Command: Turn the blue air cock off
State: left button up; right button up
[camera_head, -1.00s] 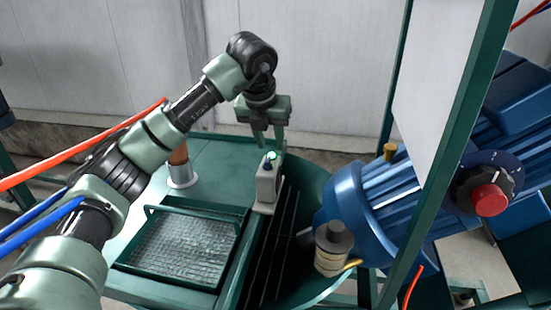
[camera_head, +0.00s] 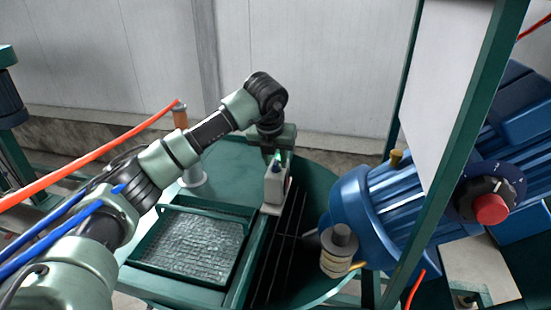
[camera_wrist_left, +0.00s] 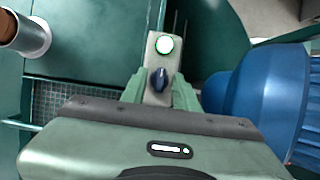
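A small grey box (camera_head: 274,188) stands on the edge of the green machine table. On its top, the left wrist view shows a dark blue knob (camera_wrist_left: 158,80), which looks like the blue air cock, and a lit white button with a green rim (camera_wrist_left: 165,45). My left gripper (camera_head: 275,155) points down right over the box. In the left wrist view its two fingers (camera_wrist_left: 160,90) are apart, one on each side of the knob. I cannot tell whether they touch it. My right gripper is not in view.
A wire-mesh tray with a green handle (camera_head: 160,225) lies left of the box. Dark slots and a round green basin rim (camera_head: 322,185) lie to its right.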

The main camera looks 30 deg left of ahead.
pick_arm(q)
grip_shut()
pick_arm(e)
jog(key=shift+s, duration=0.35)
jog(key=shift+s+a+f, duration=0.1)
